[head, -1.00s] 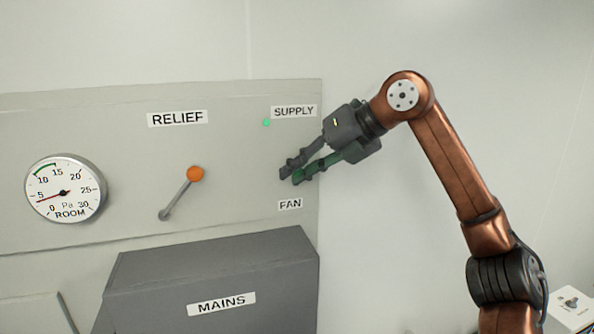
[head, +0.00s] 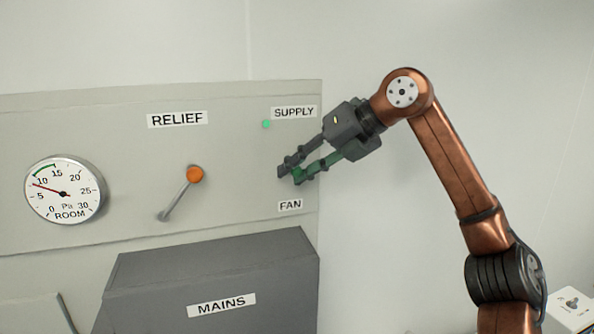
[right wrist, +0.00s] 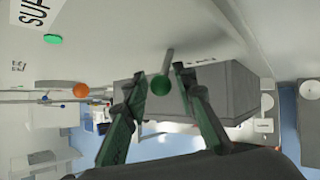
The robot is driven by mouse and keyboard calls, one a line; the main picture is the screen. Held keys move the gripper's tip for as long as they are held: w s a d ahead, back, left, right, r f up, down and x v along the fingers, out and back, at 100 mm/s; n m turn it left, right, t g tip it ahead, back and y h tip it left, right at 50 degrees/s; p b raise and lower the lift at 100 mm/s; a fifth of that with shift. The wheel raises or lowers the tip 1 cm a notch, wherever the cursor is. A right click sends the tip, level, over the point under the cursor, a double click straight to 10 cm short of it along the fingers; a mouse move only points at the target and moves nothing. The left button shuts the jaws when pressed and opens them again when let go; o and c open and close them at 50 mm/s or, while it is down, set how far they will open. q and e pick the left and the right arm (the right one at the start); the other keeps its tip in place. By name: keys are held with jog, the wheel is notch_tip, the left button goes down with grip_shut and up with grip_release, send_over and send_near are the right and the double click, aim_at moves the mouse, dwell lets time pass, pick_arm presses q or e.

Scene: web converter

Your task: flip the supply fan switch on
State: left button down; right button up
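The supply fan switch is a short grey lever (right wrist: 167,62) with a green ball tip in the right wrist view. In the head view it is hidden behind my right gripper (head: 290,174), which is at the panel between the SUPPLY label (head: 294,112) and the FAN label (head: 290,205). In the right wrist view my gripper's fingers (right wrist: 160,80) are apart, one on each side of the ball, with gaps visible. A green lamp (head: 266,124) glows by the SUPPLY label. My left gripper is not in view.
The RELIEF lever with an orange knob (head: 195,174) is left of my gripper. A round ROOM gauge (head: 64,188) reads between 5 and 10. The grey MAINS box (head: 212,272) juts out below. Bare wall lies right of the panel.

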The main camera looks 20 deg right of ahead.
jog(key=v, duration=1.2)
